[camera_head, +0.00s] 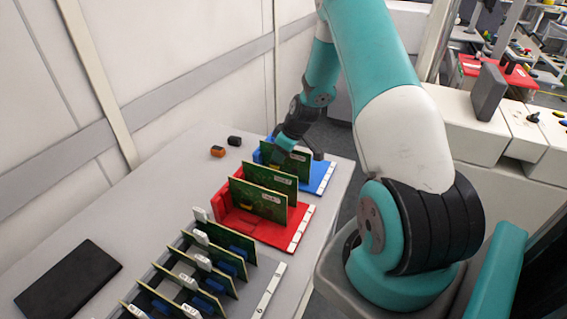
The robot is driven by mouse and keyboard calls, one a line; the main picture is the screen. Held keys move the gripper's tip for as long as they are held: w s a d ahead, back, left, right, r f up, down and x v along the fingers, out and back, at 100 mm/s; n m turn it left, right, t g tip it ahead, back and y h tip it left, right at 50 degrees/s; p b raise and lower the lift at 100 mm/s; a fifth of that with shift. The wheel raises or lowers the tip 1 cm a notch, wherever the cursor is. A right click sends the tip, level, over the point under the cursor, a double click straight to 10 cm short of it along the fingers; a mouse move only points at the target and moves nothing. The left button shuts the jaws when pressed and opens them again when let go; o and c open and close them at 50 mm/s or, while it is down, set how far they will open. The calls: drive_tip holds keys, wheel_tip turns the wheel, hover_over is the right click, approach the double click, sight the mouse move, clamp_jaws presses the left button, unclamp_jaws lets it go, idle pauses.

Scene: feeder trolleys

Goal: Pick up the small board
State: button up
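Several green circuit boards stand upright in racks on a grey table. One board (291,167) stands in the blue rack (325,175) at the far end. Two stand in the red rack (284,236), a rear one (262,176) and a front one (257,201). Several more boards (238,248) with white and blue parts stand in the grey rack (262,290) nearest me. I cannot tell which is the small board. My gripper (282,150) is low at the blue rack, by the top of its board. Its fingers are too small and dark to read, and contact is unclear.
A black flat panel (69,280) lies at the table's left. A black block (234,141) and an orange block (217,151) lie left of the blue rack. A white wall (170,50) bounds the table's left. White cabinets (525,145) stand right of my arm.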

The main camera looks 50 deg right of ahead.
drive_tip(key=shift+c, duration=0.2)
clamp_jaws()
drive_tip(key=shift+r, duration=0.1)
